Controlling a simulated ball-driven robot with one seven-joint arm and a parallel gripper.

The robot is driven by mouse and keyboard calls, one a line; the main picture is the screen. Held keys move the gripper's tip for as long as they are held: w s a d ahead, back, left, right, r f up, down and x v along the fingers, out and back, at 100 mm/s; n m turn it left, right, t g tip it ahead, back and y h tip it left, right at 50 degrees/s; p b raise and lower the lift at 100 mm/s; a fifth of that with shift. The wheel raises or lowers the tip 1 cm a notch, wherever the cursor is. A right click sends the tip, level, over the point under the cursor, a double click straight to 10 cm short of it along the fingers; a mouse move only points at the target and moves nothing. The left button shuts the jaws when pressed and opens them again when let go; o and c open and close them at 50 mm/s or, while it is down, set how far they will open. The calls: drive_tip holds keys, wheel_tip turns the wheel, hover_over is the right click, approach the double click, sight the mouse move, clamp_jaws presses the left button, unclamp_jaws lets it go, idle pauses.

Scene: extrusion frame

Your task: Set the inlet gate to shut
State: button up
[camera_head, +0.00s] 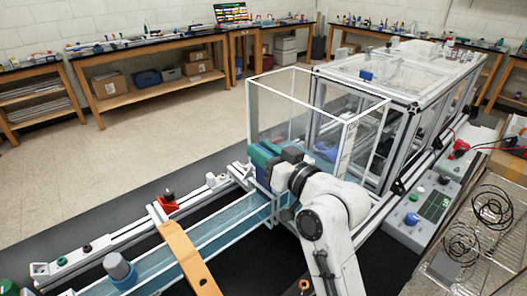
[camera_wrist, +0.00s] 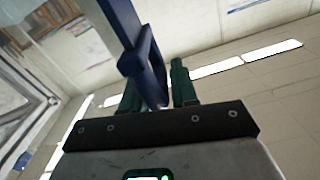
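My gripper (camera_head: 262,154) is at the near left corner of the clear tank (camera_head: 283,108), just above the end of the water channel (camera_head: 230,222). In the wrist view its two green fingers (camera_wrist: 160,92) are apart. A dark blue bar with a loop-shaped end (camera_wrist: 145,65) reaches down between them and partly covers the left finger. A narrow gap shows between the loop and the right finger. The bar looks like the inlet gate's handle, but I cannot be sure. In the head view my gripper and arm hide this spot, so the gate's position cannot be seen.
A wooden plank (camera_head: 188,260) lies across the channel. A red block with a dark knob (camera_head: 168,202) stands beside the channel's rail. A grey control box with a green display (camera_head: 435,207) is at the right. A wire rack (camera_head: 475,235) is at the far right.

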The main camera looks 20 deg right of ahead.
sight(262, 170)
clamp_jaws()
drive_tip(key=shift+a+f+b, duration=0.15)
drive_tip(key=shift+f+b, duration=1.95)
drive_tip(key=shift+f, duration=0.75)
drive_tip(key=shift+o, duration=0.9)
unclamp_jaws()
drive_tip(key=shift+a, duration=0.1)
drive_tip(key=shift+o, duration=0.6)
drive_tip(key=shift+r, duration=0.1)
drive_tip(key=shift+s+d, duration=0.1)
drive_tip(key=shift+d, duration=0.1)
